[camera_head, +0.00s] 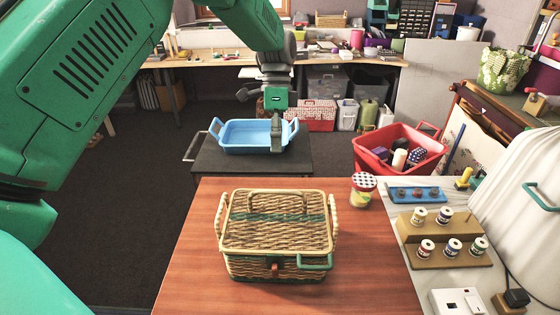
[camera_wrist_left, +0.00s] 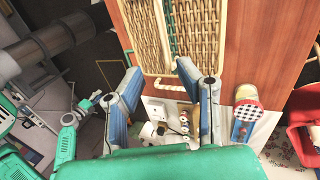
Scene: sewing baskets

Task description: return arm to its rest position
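My left arm comes in from the left and reaches forward in the head view. Its left gripper (camera_head: 277,125) hangs in front of the blue tray's right end, pointing down. In the left wrist view its two fingers (camera_wrist_left: 165,88) stand apart with nothing held between them. A lidded wicker basket (camera_head: 277,235) stands closed on the table, apart from the gripper. Part of the basket (camera_wrist_left: 170,40) shows at the top of the left wrist view. My right arm shows small at the left of that view; its right gripper (camera_wrist_left: 88,103) is too small to read.
A blue tray (camera_head: 229,148) sits on a dark stand beyond the wooden table (camera_head: 370,270). A jar with a dotted lid (camera_head: 363,189), a red bin (camera_head: 425,165) and thread spools on a wooden rack (camera_head: 447,262) are to the right. The table front beside the basket is clear.

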